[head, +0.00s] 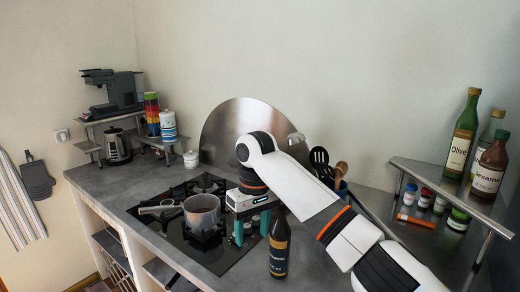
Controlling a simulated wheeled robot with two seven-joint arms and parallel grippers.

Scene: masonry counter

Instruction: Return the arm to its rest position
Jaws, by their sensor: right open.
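My right arm (305,190) reaches in from the right, across the counter, and is bent at a joint in front of the steel splash plate. My right gripper (251,231) hangs fingers-down near the right edge of the hob. Its two teal fingers are apart, and I see nothing held between them. A dark bottle with a yellowish label (279,256) stands upright just right of the gripper, on the grey counter (318,262). I cannot tell whether the gripper touches it. My left gripper is not in view.
A pot (202,212) stands on the black hob (172,230), left of my gripper. A utensil holder (341,186) is partly behind my arm. A corner shelf (430,178) holds oil bottles, with small jars (458,219) below. A kettle (117,147) and coffee machine (115,93) are at far left.

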